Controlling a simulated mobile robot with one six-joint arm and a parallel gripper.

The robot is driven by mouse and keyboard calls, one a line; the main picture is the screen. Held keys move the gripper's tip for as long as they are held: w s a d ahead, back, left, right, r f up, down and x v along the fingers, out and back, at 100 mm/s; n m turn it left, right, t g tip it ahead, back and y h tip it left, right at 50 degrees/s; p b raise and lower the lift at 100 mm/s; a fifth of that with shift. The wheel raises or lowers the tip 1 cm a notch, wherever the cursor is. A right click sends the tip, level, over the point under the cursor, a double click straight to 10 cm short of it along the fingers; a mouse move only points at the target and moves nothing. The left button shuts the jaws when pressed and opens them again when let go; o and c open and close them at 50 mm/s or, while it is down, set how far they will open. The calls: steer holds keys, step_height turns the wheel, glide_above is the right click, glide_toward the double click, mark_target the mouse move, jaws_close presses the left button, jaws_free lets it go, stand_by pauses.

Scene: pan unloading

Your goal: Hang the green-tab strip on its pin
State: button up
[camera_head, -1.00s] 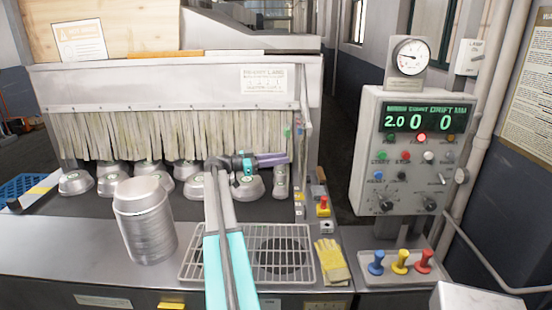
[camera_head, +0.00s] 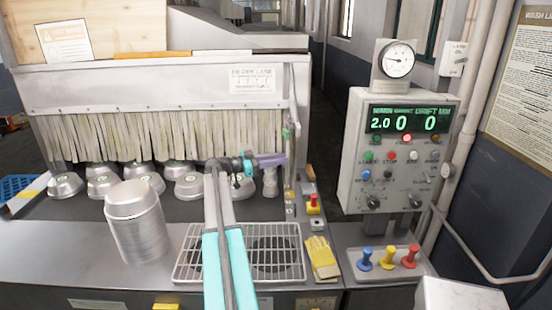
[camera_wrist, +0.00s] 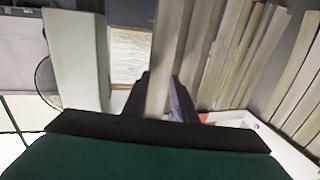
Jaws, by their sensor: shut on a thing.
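My gripper (camera_head: 284,160) is shut on a pale strip (camera_wrist: 168,55), which runs up between its two dark fingers in the wrist view. In the head view a small green tab (camera_head: 288,132) shows just above the gripper, at the right end of the hanging strip curtain (camera_head: 150,135). The held strip looks narrow and roughly upright there, close to the right edge of the steel housing (camera_head: 150,90). The pin is too small to make out, so I cannot tell whether the strip touches it. More pale strips (camera_wrist: 235,55) hang to the right in the wrist view.
Upturned metal pans (camera_head: 103,185) sit under the curtain. A pan stack (camera_head: 137,225) and a wire rack (camera_head: 185,262) stand in front, with a yellow glove (camera_head: 321,258) beside the rack. The control box (camera_head: 400,150) and coloured knobs (camera_head: 388,255) are at right.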

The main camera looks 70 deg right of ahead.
steer(key=shift+s+d+f+b, duration=0.15)
steer(key=shift+s+f+b, duration=0.05)
steer(key=shift+s+b, duration=0.25)
steer(key=shift+s+d+b, duration=0.15)
steer(key=shift+s+b, duration=0.2)
steer(key=shift+b, duration=0.9)
steer(key=o, duration=1.1)
steer(key=shift+w, duration=0.1)
